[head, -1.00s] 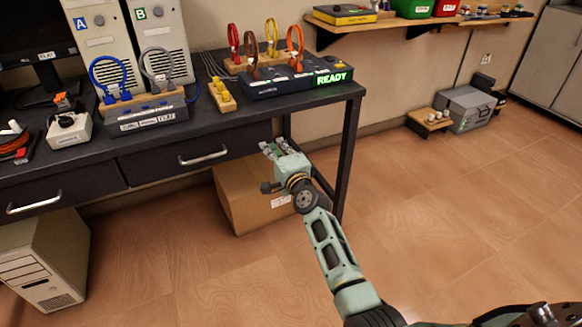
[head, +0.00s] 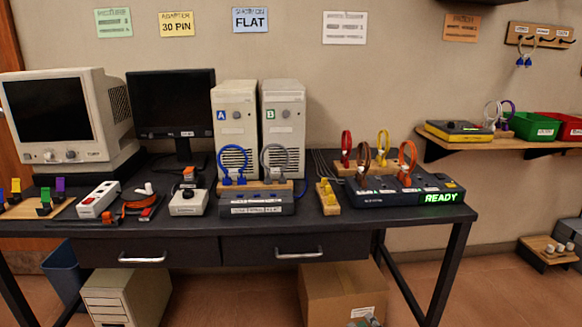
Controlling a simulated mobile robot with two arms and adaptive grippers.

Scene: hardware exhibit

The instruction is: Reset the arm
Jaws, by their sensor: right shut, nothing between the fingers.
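Only the tip of my right gripper (head: 367,321) shows in the head view, at the bottom edge, in front of the cardboard box (head: 338,288) under the table. It is shut and empty. The rest of the right arm is below the picture. My left gripper and arm are not in view.
The black table (head: 330,221) has drawers. On it are a CRT monitor (head: 60,115), flat screen (head: 172,105), computer towers A (head: 233,140) and B (head: 285,125), and a lit READY device (head: 400,198). A wall shelf (head: 480,143) is at right.

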